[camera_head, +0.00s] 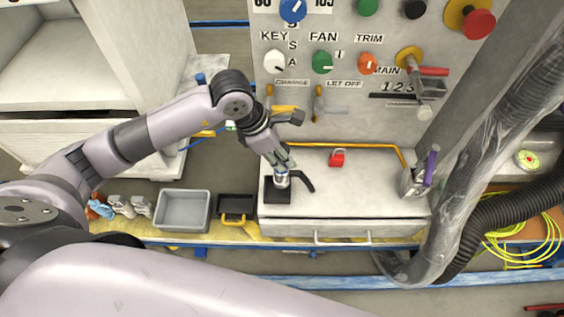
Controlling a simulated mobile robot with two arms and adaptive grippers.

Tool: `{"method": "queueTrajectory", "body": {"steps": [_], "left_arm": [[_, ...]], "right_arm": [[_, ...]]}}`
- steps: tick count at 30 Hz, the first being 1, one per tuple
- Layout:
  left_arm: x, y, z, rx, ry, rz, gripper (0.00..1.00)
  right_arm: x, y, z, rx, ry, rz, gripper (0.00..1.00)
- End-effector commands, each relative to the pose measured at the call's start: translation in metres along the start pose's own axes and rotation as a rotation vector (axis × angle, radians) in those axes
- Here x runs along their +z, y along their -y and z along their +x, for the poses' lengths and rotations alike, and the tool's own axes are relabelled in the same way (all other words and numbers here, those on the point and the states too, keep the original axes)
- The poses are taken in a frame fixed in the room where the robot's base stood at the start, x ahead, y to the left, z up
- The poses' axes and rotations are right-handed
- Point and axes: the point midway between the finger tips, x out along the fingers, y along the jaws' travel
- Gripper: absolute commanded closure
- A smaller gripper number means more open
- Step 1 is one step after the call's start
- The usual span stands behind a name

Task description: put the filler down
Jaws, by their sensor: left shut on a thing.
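My left gripper (281,165) reaches down from the left and is shut on the filler (282,181), a small silvery piece with a dark curved part (304,183) beside it. The filler is upright at a black square block (276,195) on the left part of the white cabinet top (350,205). I cannot tell whether the filler rests on the block or is just above it. The gripper's fingers hide the upper part of the filler. My right gripper is not in view.
A control panel (340,85) with knobs and a red-handled lever (430,71) rises behind. A red padlock-like piece (337,158) and a purple-handled tool (429,167) stand on the cabinet. A grey bin (183,209) is to the left. A plastic-wrapped hose (475,150) blocks the right side.

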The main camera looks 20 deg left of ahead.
Motion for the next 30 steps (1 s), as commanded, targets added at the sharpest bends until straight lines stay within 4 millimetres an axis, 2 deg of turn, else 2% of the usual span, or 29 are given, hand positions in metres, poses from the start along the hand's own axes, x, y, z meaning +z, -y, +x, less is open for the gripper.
{"method": "queueTrajectory", "body": {"steps": [5, 12, 24, 25, 30], "left_arm": [[-0.005, 0.000, 0.013, -0.001, 0.001, -0.001, 1.00], [-0.017, 0.000, 0.043, -0.001, 0.002, 0.000, 1.00], [-0.019, -0.001, 0.050, 0.001, 0.003, 0.002, 1.00], [-0.020, 0.000, 0.050, 0.001, 0.002, 0.001, 0.72], [-0.020, 0.000, 0.049, 0.000, 0.001, 0.001, 0.61]], "right_arm": [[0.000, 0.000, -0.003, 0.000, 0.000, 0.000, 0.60], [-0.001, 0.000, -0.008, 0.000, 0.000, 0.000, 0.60], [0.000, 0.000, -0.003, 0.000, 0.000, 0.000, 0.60], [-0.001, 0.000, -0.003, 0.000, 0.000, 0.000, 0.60], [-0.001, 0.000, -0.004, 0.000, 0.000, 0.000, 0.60]]}}
